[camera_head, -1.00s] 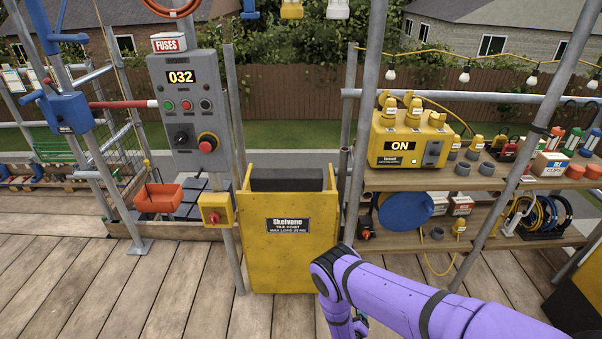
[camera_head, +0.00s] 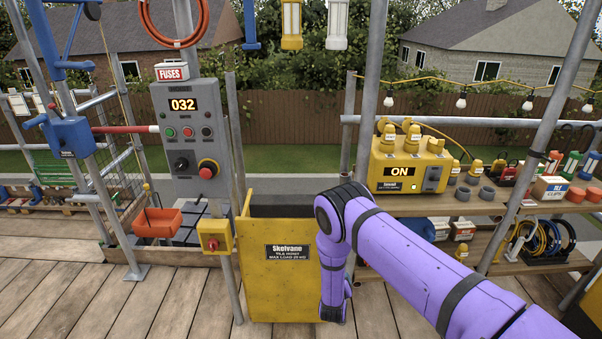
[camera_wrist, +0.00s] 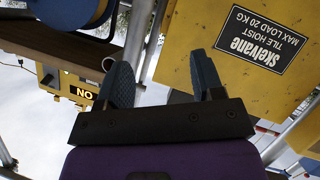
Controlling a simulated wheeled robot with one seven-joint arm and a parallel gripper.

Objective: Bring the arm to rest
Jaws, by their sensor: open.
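My purple arm crosses the lower right of the head view, its bent joint in front of the right side of the yellow tile hoist box (camera_head: 283,285). My gripper is hidden in the head view. In the wrist view my gripper (camera_wrist: 161,85) shows two dark fingers held apart, with nothing between them. The wrist view is upside down, with the hoist box (camera_wrist: 225,60) at its upper right, close beyond the right finger. I cannot tell the exact gap.
A grey control post (camera_head: 186,130) showing 032 stands left of the hoist. A yellow power box (camera_head: 409,165) reading ON sits on the wooden shelf at right, behind my arm. Metal scaffold poles (camera_head: 371,90) stand near the arm. The plank deck (camera_head: 110,300) at left is clear.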

